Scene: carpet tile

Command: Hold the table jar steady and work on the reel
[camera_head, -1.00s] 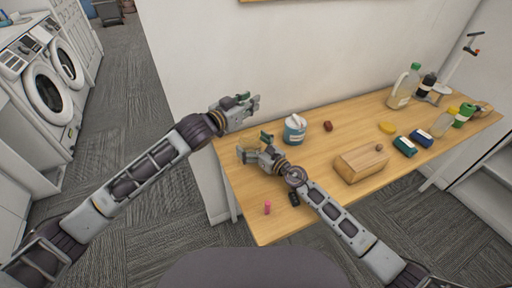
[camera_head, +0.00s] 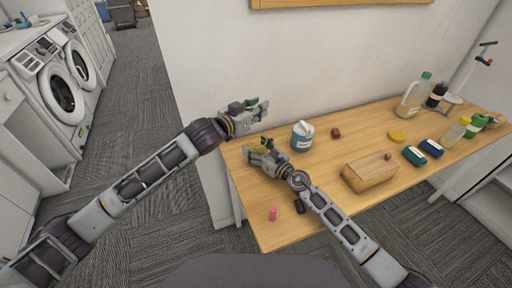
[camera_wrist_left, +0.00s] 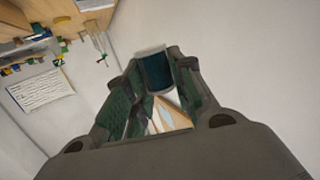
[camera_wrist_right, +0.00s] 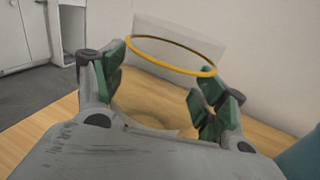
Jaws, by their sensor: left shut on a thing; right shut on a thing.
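My left gripper (camera_head: 264,110) is above the far left edge of the table. In the left wrist view its fingers are shut on a dark teal cylinder (camera_wrist_left: 155,72) with a pale rim, which I take to be the reel. My right gripper (camera_head: 258,150) is lower, over the table's left end. In the right wrist view it is shut on a clear jar with a yellow-orange rim (camera_wrist_right: 168,63), which I take to be the table jar. In the head view both held things are mostly hidden by the fingers.
A teal and white tin (camera_head: 302,138) stands just right of my grippers. A wooden block (camera_head: 369,174), a pink item (camera_head: 272,214) and a small red-brown item (camera_head: 336,133) are on the table (camera_head: 440,172). Bottles (camera_head: 412,98) crowd the right end. The wall is close behind.

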